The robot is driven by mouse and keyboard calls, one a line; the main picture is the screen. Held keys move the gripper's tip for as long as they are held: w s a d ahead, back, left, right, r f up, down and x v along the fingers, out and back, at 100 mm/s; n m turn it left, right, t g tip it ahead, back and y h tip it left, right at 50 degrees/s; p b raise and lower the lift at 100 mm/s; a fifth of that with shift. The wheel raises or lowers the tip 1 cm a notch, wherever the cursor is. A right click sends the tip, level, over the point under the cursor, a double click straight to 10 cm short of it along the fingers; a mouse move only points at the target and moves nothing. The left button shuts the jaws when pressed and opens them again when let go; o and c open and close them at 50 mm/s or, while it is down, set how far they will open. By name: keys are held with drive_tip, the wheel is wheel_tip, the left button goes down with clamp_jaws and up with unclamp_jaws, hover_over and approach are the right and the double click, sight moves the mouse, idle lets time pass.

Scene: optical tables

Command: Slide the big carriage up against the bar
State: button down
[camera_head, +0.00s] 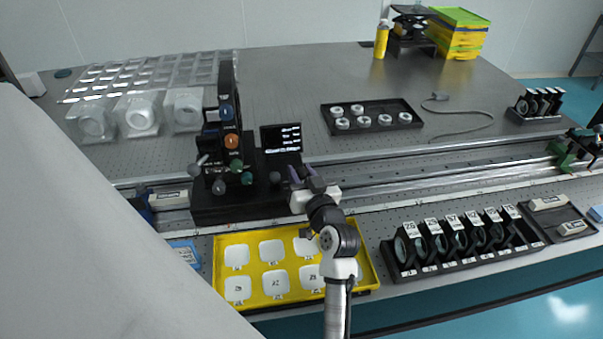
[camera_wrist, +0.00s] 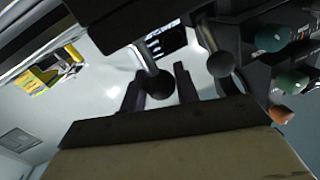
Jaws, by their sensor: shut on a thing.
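The big carriage (camera_head: 235,203) is a wide black block on the long rail, left of centre. It carries a tall black panel with coloured knobs and a small black display (camera_head: 281,138). My gripper (camera_head: 297,174) is at its right end in the head view. In the wrist view my fingers (camera_wrist: 160,88) stand on both sides of a dark ball-ended knob (camera_wrist: 160,83) and are shut on it. A second ball knob (camera_wrist: 220,65) is beside them, outside the grip. I cannot tell for sure which part is the bar; a blue piece (camera_head: 142,206) sits just left of the carriage.
The rail (camera_head: 420,180) runs clear to the right, up to a green piece (camera_head: 572,154). A yellow tray (camera_head: 221,268) and a black rack of lens holders (camera_head: 402,272) lie along the front edge. A black tray of white rings (camera_head: 331,118) lies behind.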

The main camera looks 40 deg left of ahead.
drive_tip(key=shift+s+a+f+b, duration=0.15)
drive_tip(key=shift+s+a+b, duration=0.15)
drive_tip(key=shift+s+b, duration=0.1)
drive_tip(key=shift+s+a, duration=0.2)
drive_tip(key=c, duration=1.1)
unclamp_jaws()
drive_tip(key=shift+w+d, duration=0.1)
drive_tip(key=b+v, duration=0.3)
drive_tip(key=v, duration=1)
drive_tip(key=shift+s+d+b, duration=0.25)
drive_tip(key=shift+d+b, duration=0.05)
